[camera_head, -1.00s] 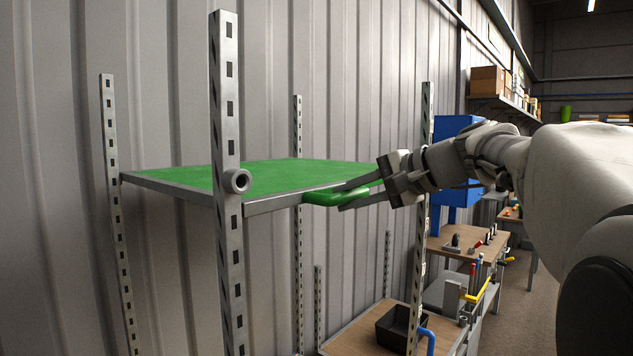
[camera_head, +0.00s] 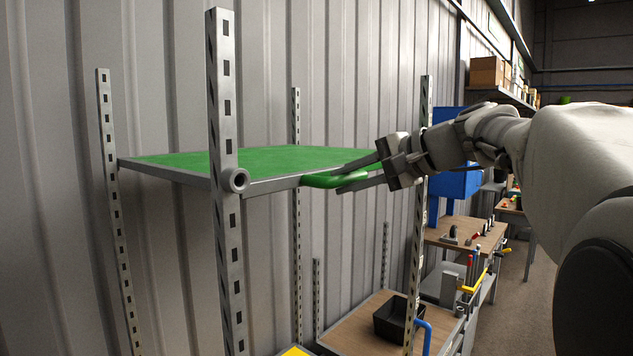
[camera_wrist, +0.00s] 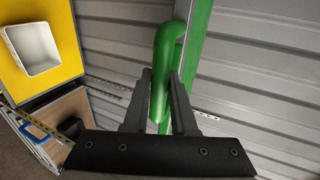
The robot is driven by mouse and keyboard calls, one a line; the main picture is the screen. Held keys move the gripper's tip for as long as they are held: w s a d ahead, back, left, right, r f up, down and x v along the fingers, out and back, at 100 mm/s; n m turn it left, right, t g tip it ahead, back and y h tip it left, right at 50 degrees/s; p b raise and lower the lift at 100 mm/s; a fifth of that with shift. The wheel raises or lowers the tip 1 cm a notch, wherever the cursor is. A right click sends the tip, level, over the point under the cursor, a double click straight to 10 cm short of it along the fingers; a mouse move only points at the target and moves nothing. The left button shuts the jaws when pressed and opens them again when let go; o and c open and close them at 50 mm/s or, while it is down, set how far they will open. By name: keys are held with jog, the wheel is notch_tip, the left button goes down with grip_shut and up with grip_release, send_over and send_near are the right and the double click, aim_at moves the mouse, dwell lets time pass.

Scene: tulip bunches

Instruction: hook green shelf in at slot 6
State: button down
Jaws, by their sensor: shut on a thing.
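The green shelf (camera_head: 265,159) is a flat panel with a grey metal edge, held roughly level between the slotted uprights. My gripper (camera_head: 362,179) is shut on the shelf's green handle (camera_head: 322,181) at the front edge. In the wrist view, the handle (camera_wrist: 160,75) lies between the two fingers, with a strip of the green shelf (camera_wrist: 197,45) beyond. Slot numbers are not readable, and I cannot tell whether the far corners are hooked in.
More slotted uprights stand at left (camera_head: 112,190), back (camera_head: 296,220) and right (camera_head: 415,230). Below are a wooden shelf with a black bin (camera_head: 392,318) and a yellow surface (camera_wrist: 38,35) bearing a white container (camera_wrist: 33,47). A corrugated wall stands close behind. Workbenches stand at right.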

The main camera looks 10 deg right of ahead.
notch_tip(320, 180, down, 7)
jog(key=b, duration=0.5)
jog(key=shift+r, duration=0.15)
jog(key=shift+b, duration=0.3)
notch_tip(320, 180, down, 8)
jog(key=b, duration=0.7)
notch_tip(320, 180, down, 8)
jog(key=b, duration=0.7)
notch_tip(320, 180, down, 8)
jog(key=b, duration=0.7)
